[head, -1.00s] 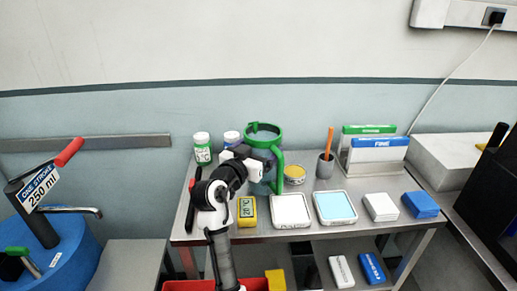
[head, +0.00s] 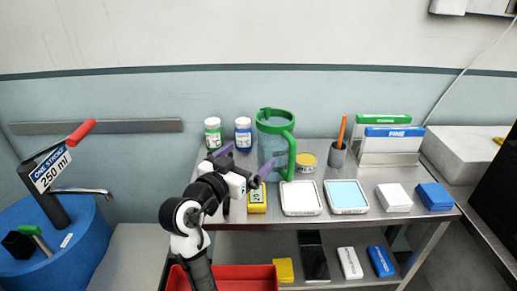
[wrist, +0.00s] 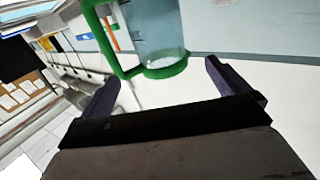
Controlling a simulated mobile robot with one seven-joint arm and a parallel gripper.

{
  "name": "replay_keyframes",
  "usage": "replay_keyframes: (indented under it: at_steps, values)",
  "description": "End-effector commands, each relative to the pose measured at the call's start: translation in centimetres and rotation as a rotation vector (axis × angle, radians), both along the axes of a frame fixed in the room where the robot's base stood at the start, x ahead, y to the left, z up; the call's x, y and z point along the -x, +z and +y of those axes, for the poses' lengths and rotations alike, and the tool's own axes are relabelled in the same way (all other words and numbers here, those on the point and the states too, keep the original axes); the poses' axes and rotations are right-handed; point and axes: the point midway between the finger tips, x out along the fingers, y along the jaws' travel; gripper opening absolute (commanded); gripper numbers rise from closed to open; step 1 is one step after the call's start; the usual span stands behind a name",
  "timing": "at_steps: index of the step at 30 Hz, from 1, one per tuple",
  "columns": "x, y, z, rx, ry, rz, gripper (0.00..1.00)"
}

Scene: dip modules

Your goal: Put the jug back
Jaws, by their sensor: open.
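The jug (head: 266,140) is clear with a bluish tint and has a green rim and a green handle on its right side. It stands upright at the back of the steel table, left of the middle. My gripper (head: 246,161) is open and empty, just left of the jug and in front of it, with its purple fingers spread. In the wrist view the jug (wrist: 155,35) is beyond the fingers, with a gap between, and its top is cut off.
White-lidded bottles (head: 213,133) stand behind my gripper. A yellow tin (head: 306,161), a pen cup (head: 338,155), a white tray (head: 300,199) and a blue-topped tray (head: 346,196) are to the right. A yellow device (head: 257,201) lies below the gripper. A red bin (head: 240,277) is lower down.

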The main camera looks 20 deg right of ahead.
Motion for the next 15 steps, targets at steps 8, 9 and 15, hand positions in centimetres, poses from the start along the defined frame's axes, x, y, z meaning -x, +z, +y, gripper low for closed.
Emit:
replay_keyframes:
  at_steps: [8,9,15]
  values:
    - [1.6,0.0,2.0,0.001,0.001,0.0,1.0]
    - [1.6,0.0,2.0,0.001,0.001,0.0,1.0]
    - [1.6,0.1,2.1,0.003,0.005,-0.001,1.0]
